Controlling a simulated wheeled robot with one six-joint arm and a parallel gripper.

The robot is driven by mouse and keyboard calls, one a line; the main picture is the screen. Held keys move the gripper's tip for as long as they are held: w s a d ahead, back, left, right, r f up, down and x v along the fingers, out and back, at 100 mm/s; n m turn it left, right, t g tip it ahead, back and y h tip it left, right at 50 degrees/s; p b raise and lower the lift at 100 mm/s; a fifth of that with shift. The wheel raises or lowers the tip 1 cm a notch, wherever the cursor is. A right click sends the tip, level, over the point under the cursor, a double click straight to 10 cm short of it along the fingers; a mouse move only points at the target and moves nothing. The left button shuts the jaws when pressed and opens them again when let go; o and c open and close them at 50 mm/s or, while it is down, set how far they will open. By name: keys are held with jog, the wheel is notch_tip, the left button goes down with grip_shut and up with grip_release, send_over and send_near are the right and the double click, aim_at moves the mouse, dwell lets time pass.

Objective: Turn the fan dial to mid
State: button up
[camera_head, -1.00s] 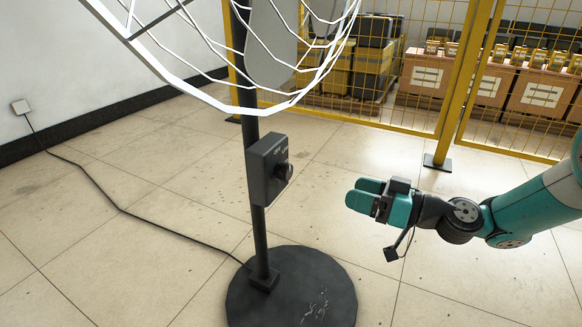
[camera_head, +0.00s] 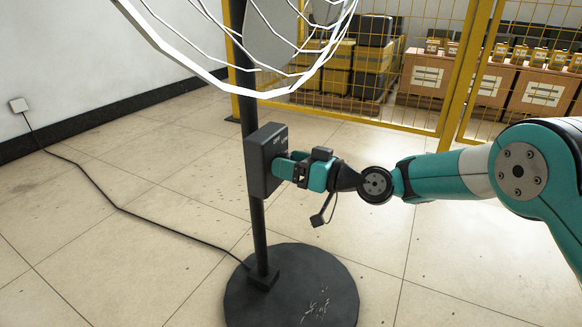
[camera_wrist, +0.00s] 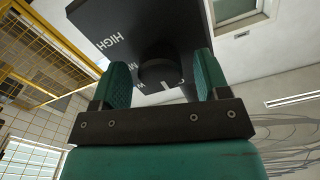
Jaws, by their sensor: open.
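The fan's dark control box (camera_head: 262,158) is fixed to the black pole, and its face fills the top of the wrist view (camera_wrist: 150,25). The round black dial (camera_wrist: 160,72) sticks out of that face, with a white pointer mark on its edge. The word HIGH shows on the face; other labels are partly hidden. My gripper (camera_head: 282,168) is right at the box, covering the dial in the head view. In the wrist view its two teal fingers (camera_wrist: 161,82) are open, one on each side of the dial, with gaps visible.
The white fan cage (camera_head: 200,70) hangs above my gripper. The round black base (camera_head: 300,300) stands on the tiled floor, with a cable (camera_head: 110,203) running to the wall. A yellow mesh fence (camera_head: 420,90) and stacked boxes are behind.

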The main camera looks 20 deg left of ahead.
jog(key=c, duration=0.9)
jog(key=shift+c, duration=0.2)
